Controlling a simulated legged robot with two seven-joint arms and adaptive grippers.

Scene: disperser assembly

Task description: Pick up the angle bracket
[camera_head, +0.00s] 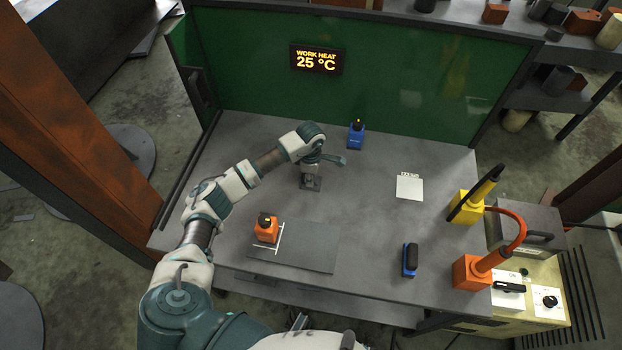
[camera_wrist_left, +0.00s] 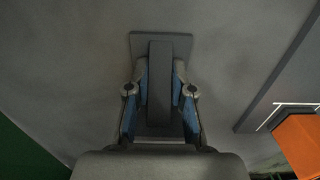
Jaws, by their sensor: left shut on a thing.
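The angle bracket (camera_head: 311,184) is a small dark grey part with a flat plate and an upright flange, in the middle of the table in the head view. My left gripper (camera_head: 311,169) is directly above it, pointing down. In the left wrist view the two blue-padded fingers of my left gripper (camera_wrist_left: 160,90) are closed on both sides of the upright flange of the angle bracket (camera_wrist_left: 182,44). The plate sticks out beyond the fingertips, at or close to the tabletop. I cannot tell whether it touches. My right gripper is not in view.
A dark mat (camera_head: 310,252) with an orange block (camera_head: 267,231) lies at the table's front left. A blue block (camera_head: 356,136) stands behind the gripper. A white card (camera_head: 410,187), a blue-black tool (camera_head: 410,261), and yellow (camera_head: 466,208) and orange (camera_head: 471,273) holders stand right. The table's centre is clear.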

